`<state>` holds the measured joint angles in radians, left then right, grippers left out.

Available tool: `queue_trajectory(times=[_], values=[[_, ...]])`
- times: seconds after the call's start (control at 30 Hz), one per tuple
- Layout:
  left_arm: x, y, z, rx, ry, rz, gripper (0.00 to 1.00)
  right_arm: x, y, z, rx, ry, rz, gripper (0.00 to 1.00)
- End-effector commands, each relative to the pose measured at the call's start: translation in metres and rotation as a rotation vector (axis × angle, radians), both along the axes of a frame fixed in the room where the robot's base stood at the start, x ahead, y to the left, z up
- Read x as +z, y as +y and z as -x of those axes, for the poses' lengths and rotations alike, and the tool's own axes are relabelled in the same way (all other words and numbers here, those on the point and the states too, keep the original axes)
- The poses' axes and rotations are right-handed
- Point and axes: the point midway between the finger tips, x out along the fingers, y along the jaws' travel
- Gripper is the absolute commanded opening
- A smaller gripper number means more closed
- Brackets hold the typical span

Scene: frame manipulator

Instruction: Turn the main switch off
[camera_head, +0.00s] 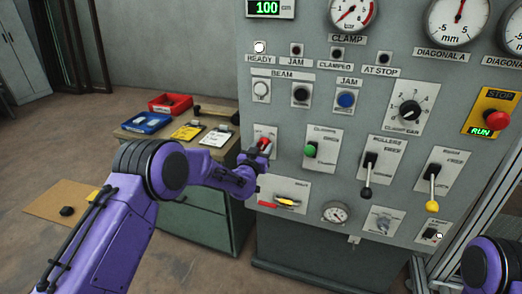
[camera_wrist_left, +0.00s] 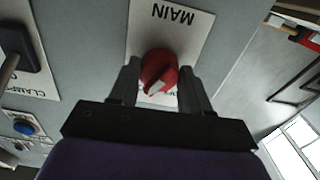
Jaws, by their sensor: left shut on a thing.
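The main switch (camera_wrist_left: 160,72) is a red knob on a white plate marked MAIN (camera_wrist_left: 172,22), which appears upside down in the left wrist view. The knob has a pale pointer mark, and lettering beside it is partly hidden. In the head view, the red switch (camera_head: 264,142) is at the panel's lower left, partly covered by my gripper. My left gripper (camera_wrist_left: 158,84) is shut on the knob, one finger on each side. It also shows in the head view (camera_head: 259,153). My right gripper is out of view; only part of my right arm shows at bottom right.
The grey panel (camera_head: 330,232) carries a green knob (camera_head: 310,151), two levers (camera_head: 368,178) (camera_head: 432,190), gauges and a red stop button (camera_head: 496,118) with a lit RUN sign. A table (camera_head: 192,155) with red and blue trays stands left of it.

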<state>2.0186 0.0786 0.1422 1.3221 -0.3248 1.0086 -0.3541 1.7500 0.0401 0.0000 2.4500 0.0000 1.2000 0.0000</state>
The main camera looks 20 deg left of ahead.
Motion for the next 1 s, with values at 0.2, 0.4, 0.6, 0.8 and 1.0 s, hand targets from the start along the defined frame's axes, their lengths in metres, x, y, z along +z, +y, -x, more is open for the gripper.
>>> queue_trajectory(times=[0.2, 0.4, 0.6, 0.8, 1.0], values=[[-0.003, 0.000, 0.000, 0.001, 0.004, 0.126, 0.17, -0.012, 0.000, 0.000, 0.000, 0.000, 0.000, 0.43], [-0.003, 0.000, 0.000, 0.000, 0.010, 0.304, 0.17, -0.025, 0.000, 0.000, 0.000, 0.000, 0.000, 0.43], [-0.003, -0.001, 0.000, 0.000, 0.016, 0.497, 0.17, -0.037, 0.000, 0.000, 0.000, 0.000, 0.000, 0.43], [-0.003, -0.001, 0.000, 0.000, 0.023, 0.679, 0.17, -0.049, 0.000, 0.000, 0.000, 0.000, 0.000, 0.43], [-0.002, -0.001, 0.000, 0.000, 0.028, 0.829, 0.17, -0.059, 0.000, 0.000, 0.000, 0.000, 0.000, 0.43]])
